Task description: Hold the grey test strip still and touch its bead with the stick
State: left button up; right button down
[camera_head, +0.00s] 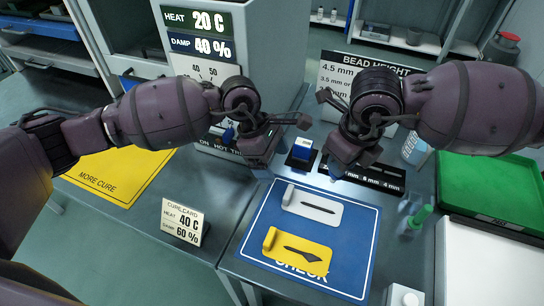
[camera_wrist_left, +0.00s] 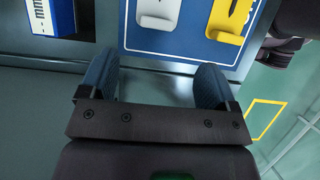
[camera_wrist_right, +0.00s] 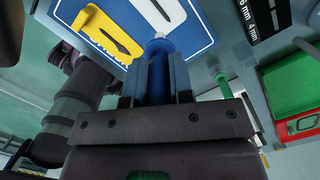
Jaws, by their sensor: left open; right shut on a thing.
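The pale grey test strip (camera_head: 322,210) lies flat on the blue CHECK mat (camera_head: 257,222), with a raised tab at its left end and a dark mark along it. I cannot make out a separate bead. The strip also shows in the left wrist view (camera_wrist_left: 158,18). My left gripper (camera_wrist_left: 153,75) is open and empty, just off the mat's edge, with the strip's tab ahead of its fingers. My right gripper (camera_wrist_right: 158,82) is shut on a blue stick (camera_wrist_right: 158,65) with a pale tip, which points toward the grey strip without clear contact.
A yellow strip (camera_head: 285,250) lies in front of the grey one. A blue-and-white block (camera_head: 303,147) stands behind the mat, near a black millimetre-marked bar (camera_head: 385,178). A green peg (camera_head: 420,216), green tray (camera_head: 490,185), cure card (camera_head: 184,222) and yellow MORE CURE sheet (camera_head: 120,180) lie around.

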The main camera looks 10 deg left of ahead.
aim_at(289, 192)
pick_arm(q)
jog(key=x, duration=1.1)
jog(key=shift+w+f, duration=0.15)
jog(key=shift+f, duration=0.25)
jog(key=shift+c, duration=0.3)
